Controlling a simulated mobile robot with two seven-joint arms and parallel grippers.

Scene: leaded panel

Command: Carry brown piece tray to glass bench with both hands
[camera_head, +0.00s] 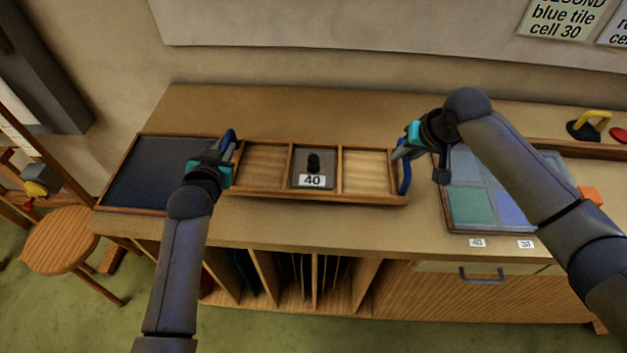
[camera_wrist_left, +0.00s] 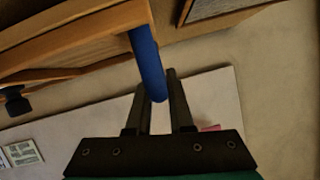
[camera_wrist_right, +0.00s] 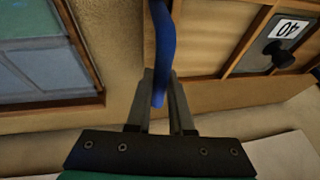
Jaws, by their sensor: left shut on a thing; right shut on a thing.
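The brown wooden piece tray (camera_head: 325,198) is over the middle of the glass bench (camera_head: 300,225) and looks about level. It has three compartments; the middle one holds a grey piece with a black knob (camera_head: 313,163) and a "40" label. The outer two look empty. My left gripper (camera_head: 226,158) is shut on the tray's left blue handle (camera_wrist_left: 147,58). My right gripper (camera_head: 402,155) is shut on the right blue handle (camera_wrist_right: 162,50). I cannot tell whether the tray touches the bench top.
A dark framed panel (camera_head: 155,175) lies left of the tray. A leaded panel with blue and green tiles (camera_head: 470,205) lies to the right, beside an orange block (camera_head: 591,196). A yellow-handled tool (camera_head: 588,125) stands at the back right. A round stool (camera_head: 60,240) is at the left.

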